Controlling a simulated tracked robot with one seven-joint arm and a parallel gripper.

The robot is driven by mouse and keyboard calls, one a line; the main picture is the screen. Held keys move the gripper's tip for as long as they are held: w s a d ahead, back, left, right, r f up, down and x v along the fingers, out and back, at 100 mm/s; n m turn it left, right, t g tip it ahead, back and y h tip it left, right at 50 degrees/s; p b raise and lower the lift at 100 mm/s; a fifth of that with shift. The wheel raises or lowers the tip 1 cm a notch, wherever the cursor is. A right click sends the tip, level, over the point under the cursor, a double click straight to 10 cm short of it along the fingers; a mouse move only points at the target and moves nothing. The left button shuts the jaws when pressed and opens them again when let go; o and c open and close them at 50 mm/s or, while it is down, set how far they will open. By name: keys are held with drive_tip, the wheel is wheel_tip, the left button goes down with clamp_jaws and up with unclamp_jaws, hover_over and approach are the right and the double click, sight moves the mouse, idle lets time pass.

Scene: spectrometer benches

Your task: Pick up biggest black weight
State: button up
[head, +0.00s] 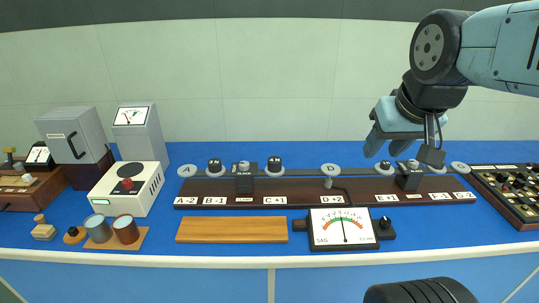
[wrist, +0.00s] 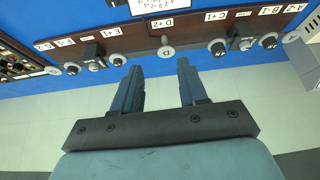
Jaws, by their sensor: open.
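In the wrist view the C weight (wrist: 218,47) and the B weight (wrist: 269,41) show at the upper right. My gripper (head: 388,148) is open and empty, raised above the right half of the board, well to the right of both weights. In the wrist view my gripper (wrist: 159,65) has its two fingers apart with nothing between them.
Black terminal blocks (head: 244,178) (head: 409,176) stand on the dark board (head: 330,190). Grey disc D (head: 331,168) lies between the weights and my gripper. A meter (head: 343,228) and wooden strip (head: 231,229) lie in front. A white box (head: 128,187) stands left.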

drive_tip(key=shift+w+d, duration=0.15)
drive_tip(key=shift+w, duration=0.1)
drive_tip(key=shift+o, duration=0.9)
drive_tip(key=shift+r, duration=0.1)
drive_tip(key=shift+o, duration=0.8)
drive_tip(key=shift+w+r, duration=0.1)
drive_tip(key=shift+w, duration=0.25)
drive_tip(key=shift+o, duration=1.4)
drive_tip(key=w+a+n+g, duration=0.2)
drive_tip(key=w+a+n, duration=0.2)
drive_tip(key=w, duration=0.7)
drive_tip(key=shift+a, duration=1.15)
drive_tip(key=n+g+y, duration=0.1)
drive_tip(key=n+g, duration=0.1)
drive_tip(key=n, duration=0.2)
approach(275, 159)
drive_tip(key=f, duration=0.5)
drive_tip(key=shift+a, duration=0.4)
drive_tip(key=shift+n, duration=0.3)
drive_tip(key=shift+w+a+f, duration=0.1)
drive_tip(key=shift+w+f, duration=0.1)
drive_tip(key=shift+f, duration=0.65)
drive_tip(key=shift+w+d+f, duration=0.1)
drive_tip(key=shift+w+f, duration=0.1)
drive_tip(key=shift+f, duration=0.65)
drive_tip(key=shift+w+a+f, duration=0.1)
drive_tip(key=shift+w+f, duration=0.1)
drive_tip(key=shift+f, duration=0.7)
